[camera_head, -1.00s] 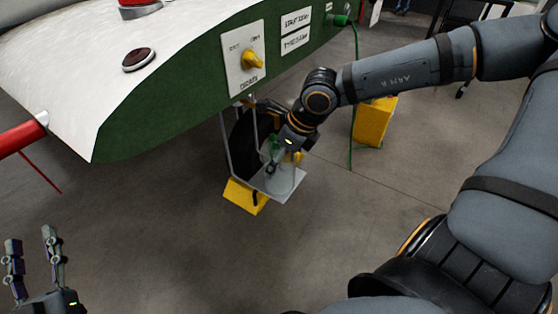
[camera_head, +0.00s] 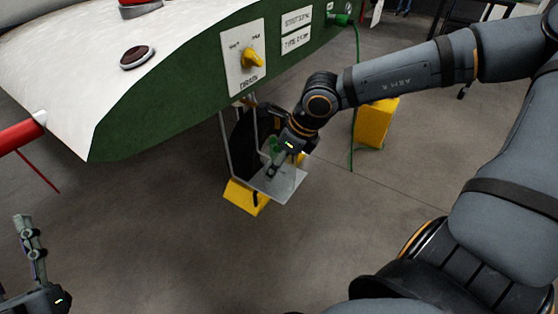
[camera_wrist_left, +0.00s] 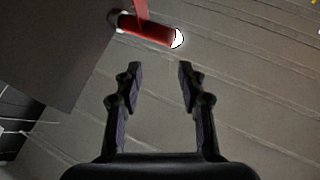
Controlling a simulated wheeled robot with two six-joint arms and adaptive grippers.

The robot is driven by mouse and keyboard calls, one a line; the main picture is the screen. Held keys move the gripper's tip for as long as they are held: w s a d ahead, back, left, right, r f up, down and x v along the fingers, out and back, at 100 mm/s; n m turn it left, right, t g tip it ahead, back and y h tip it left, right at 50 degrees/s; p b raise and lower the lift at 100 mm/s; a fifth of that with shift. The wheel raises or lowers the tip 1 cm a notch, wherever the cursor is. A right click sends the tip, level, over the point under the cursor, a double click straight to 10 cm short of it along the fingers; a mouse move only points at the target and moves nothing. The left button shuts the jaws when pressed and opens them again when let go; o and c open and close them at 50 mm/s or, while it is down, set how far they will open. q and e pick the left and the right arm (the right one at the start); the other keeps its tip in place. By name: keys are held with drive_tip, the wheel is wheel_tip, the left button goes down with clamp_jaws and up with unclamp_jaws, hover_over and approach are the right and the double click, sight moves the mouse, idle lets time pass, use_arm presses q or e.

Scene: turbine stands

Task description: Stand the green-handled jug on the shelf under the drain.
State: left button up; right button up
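The clear jug (camera_head: 289,172) is hard to make out over the shelf below the green panel, its body partly hidden by my right gripper. Green of its handle (camera_head: 281,157) shows beside the fingers. My right gripper (camera_head: 272,171) reaches down-left at the jug; its finger gap is not clear. The grey shelf plate (camera_head: 286,191) hangs on thin rods under the yellow drain knob (camera_head: 252,58). Whether the jug touches the plate cannot be told. My left gripper (camera_wrist_left: 158,70) is open and empty, far from the shelf; it shows at the lower left (camera_head: 30,225).
A yellow block (camera_head: 240,197) is by the shelf, and another (camera_head: 375,123) stands right. A green cable (camera_head: 353,100) hangs behind my right arm. A red bar (camera_head: 20,133) projects at left; it also shows in the wrist view (camera_wrist_left: 148,33). The floor in front is clear.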

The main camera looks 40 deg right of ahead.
use_arm(q)
drive_tip(key=shift+r, duration=0.1)
use_arm(e)
drive_tip(key=o, duration=1.4)
drive_tip(key=shift+c, duration=0.2)
use_arm(q)
drive_tip(key=shift+s+r+t, duration=0.2)
drive_tip(key=shift+r+t, duration=0.05)
drive_tip(key=shift+r, duration=0.25)
drive_tip(key=shift+s+r+t, duration=0.2)
drive_tip(key=shift+r+t, duration=0.05)
drive_tip(key=shift+r, duration=0.2)
